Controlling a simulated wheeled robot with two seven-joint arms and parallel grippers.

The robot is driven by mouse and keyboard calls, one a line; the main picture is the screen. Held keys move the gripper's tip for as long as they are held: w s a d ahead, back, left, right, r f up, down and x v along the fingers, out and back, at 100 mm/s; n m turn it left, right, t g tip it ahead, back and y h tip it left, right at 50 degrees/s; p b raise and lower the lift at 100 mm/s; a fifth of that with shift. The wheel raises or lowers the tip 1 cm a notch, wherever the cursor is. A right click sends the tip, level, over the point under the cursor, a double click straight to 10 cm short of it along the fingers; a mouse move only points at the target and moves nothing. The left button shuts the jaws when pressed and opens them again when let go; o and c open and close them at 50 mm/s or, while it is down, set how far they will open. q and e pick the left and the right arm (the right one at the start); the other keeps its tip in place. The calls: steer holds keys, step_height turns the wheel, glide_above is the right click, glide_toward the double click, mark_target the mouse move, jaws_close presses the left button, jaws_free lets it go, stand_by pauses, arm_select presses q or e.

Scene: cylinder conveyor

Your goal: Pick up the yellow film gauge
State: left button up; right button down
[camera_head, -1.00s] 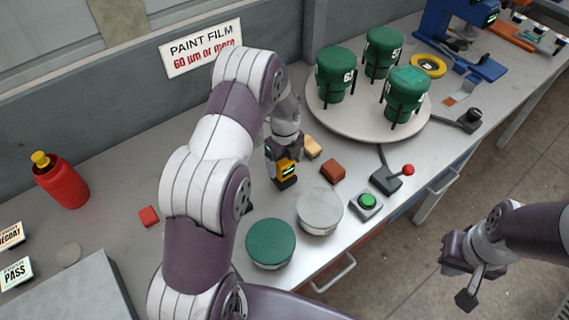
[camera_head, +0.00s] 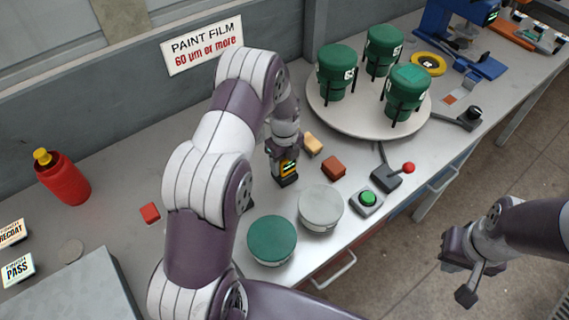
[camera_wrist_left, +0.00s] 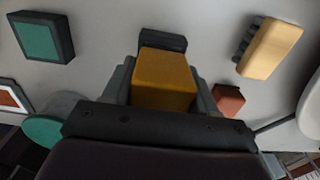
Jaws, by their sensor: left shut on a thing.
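The yellow film gauge (camera_head: 288,167) has a black base and a small lit display, and it stands upright on the grey table in the head view. My left gripper (camera_head: 284,160) is shut on it from above. In the left wrist view the gauge's yellow body (camera_wrist_left: 165,78) sits between the two fingers, with its black end beyond. I cannot tell whether its base touches the table. My right gripper (camera_head: 463,272) hangs off the table's front edge at the right, and the state of its jaws is unclear.
Beside the gauge are a tan block (camera_head: 312,145) and a brown block (camera_head: 333,168). A green disc (camera_head: 271,241), a grey disc (camera_head: 320,209), a green button (camera_head: 368,199) and a red-knobbed lever (camera_head: 408,168) lie nearer the front. A turntable (camera_head: 350,125) holds green cans behind.

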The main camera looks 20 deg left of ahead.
arm_select(q)
step_height(320, 180, up, 2)
steer(key=shift+w+r+b, duration=0.1)
steer(key=shift+r+b, duration=0.15)
steer(key=shift+b, duration=0.2)
steer(key=w+d+r+p, duration=0.4)
steer(key=w+r+p, duration=0.3)
steer(key=w, duration=0.3)
steer(key=shift+w+d+r+p, duration=0.15)
steer(key=shift+w+r+p, duration=0.1)
steer(key=shift+w+p, duration=0.15)
steer(key=shift+o, duration=0.8)
steer(key=shift+s, duration=0.1)
